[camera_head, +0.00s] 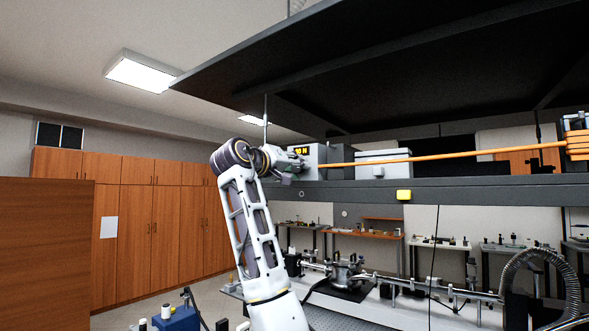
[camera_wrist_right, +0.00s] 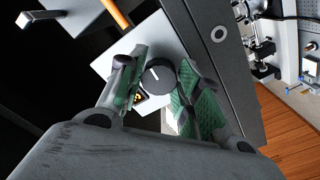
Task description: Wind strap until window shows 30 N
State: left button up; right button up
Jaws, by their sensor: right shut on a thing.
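The winder (camera_head: 321,160) is a light grey box on the dark beam under the overhead shelf. Its small window (camera_head: 301,151) has yellow digits that seem to read 10 N, though they are tiny. The orange strap (camera_head: 440,155) runs straight from the winder to the right. My right gripper (camera_head: 291,166) is at the winder's left face. In the right wrist view its green-padded fingers (camera_wrist_right: 160,73) are shut on the black round knob (camera_wrist_right: 155,80), which has a white mark. The window (camera_wrist_right: 138,98) is partly hidden there by a finger. My left gripper is out of view.
The dark shelf (camera_head: 400,70) hangs close above, and the beam (camera_head: 450,191) runs just below the winder. A white box (camera_head: 383,165) stands behind the strap. An optics bench with instruments (camera_head: 349,272) lies below.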

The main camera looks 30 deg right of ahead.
jog(key=shift+f, duration=0.25)
jog(key=o, duration=1)
jog(key=shift+r, duration=0.15)
jog(key=shift+o, duration=0.2)
jog(key=shift+a, duration=0.15)
jog(key=v, duration=1.1)
jog(key=shift+s+a, duration=0.2)
jog(key=shift+a, duration=0.15)
